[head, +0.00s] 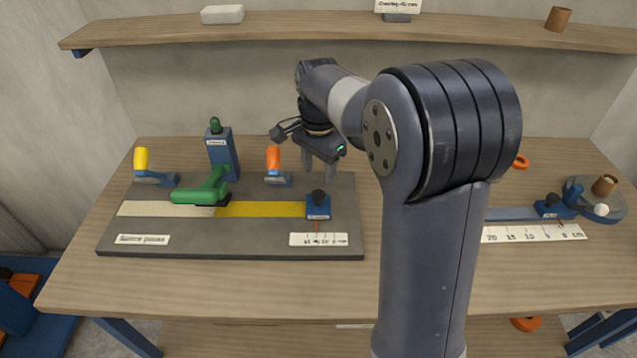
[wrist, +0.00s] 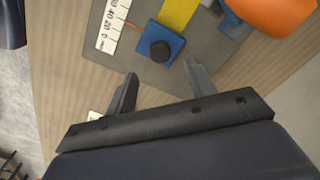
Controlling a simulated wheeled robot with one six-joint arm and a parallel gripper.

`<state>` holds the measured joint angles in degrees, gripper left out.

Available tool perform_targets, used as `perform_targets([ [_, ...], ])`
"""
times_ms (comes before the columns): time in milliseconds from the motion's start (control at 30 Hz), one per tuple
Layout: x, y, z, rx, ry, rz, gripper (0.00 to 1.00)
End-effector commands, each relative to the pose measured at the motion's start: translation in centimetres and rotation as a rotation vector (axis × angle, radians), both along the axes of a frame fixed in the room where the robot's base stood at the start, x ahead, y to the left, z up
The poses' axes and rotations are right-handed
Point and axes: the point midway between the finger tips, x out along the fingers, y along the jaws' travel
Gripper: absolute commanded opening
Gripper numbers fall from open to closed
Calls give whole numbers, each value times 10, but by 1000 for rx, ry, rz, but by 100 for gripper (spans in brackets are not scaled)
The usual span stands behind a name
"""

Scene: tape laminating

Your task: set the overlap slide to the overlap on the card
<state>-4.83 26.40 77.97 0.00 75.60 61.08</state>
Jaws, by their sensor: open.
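The overlap slide is a small blue block (head: 318,212) with a dark round knob (head: 318,196), at the right end of the yellow strip on a grey board (head: 230,247). In the wrist view the slide (wrist: 172,38) and its knob (wrist: 158,51) lie just beyond my fingertips. A white scale (head: 318,239) lies in front of the slide, with a thin red pointer reaching onto it; the exact reading is too small to tell. My gripper (head: 319,180) is open and empty, behind and above the knob. The card (head: 398,6) stands on the shelf, cut by the top edge; its number is unclear.
A green-handled tool (head: 202,193) lies across the strips (head: 262,209). Orange-topped (head: 273,160) and yellow-topped (head: 141,162) tools and a blue post (head: 222,155) stand along the back. A second ruler with a blue slider (head: 548,208) lies at right, beyond my arm.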

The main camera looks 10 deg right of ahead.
Motion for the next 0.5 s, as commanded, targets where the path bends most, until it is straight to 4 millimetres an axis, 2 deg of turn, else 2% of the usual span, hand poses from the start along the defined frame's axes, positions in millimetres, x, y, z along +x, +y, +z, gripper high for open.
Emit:
perform_targets([
  [33, 1, 0, 12, 1, -4, 0, 52],
  [200, 1, 0, 36, 0, -2, 0, 52],
  [500, 0, 0, 46, 0, 0, 0, 52],
])
